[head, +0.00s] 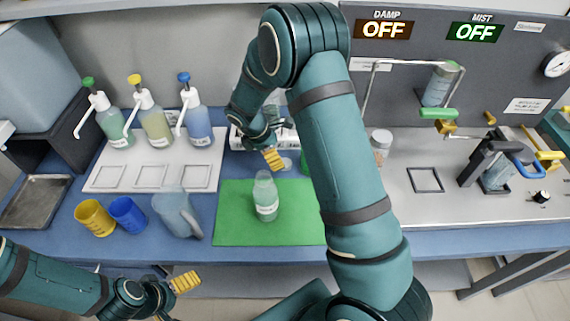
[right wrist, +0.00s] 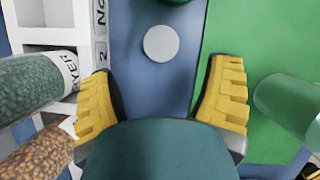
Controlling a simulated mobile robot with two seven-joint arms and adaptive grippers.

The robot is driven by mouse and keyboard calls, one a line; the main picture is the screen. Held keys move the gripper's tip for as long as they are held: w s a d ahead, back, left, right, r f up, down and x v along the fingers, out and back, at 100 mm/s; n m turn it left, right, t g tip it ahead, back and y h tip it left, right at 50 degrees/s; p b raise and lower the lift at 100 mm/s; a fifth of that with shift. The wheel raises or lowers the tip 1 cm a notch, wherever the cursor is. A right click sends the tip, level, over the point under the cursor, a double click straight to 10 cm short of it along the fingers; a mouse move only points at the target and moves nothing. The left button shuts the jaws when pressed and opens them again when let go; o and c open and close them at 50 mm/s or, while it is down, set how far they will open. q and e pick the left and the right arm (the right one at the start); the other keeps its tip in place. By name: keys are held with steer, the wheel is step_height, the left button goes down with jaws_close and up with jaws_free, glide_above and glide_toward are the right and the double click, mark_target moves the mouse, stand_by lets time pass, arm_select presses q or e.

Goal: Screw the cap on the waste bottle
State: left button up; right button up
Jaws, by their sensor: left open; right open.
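A pale green translucent bottle (head: 265,200) with a white label stands upright on the green mat; its label is too small to read surely. No cap shows on its neck. It also shows at the right edge of the right wrist view (right wrist: 290,105). A light grey round cap (right wrist: 160,43) lies flat on the blue bench beside the mat, seen in the head view too (head: 287,164). My right gripper (right wrist: 162,100) is open and empty, with the cap ahead between its yellow fingers, apart from them. My left gripper (head: 185,282) is open and empty at lower left, before the bench.
A white rack (right wrist: 45,35) with jars of green and brown pellets (right wrist: 35,150) is close left of my right gripper. Pump bottles (head: 155,125), a yellow cup (head: 95,218), a blue cup (head: 128,215) and a clear jug (head: 178,213) stand left of the mat (head: 233,225).

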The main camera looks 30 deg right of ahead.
steer(key=b+x, duration=0.1)
steer(key=x, duration=0.4)
steer(key=shift+s+d, duration=0.1)
steer(key=shift+s, duration=0.1)
steer(key=shift+c, duration=0.3)
steer(key=shift+r, duration=0.1)
steer(key=c, duration=0.7)
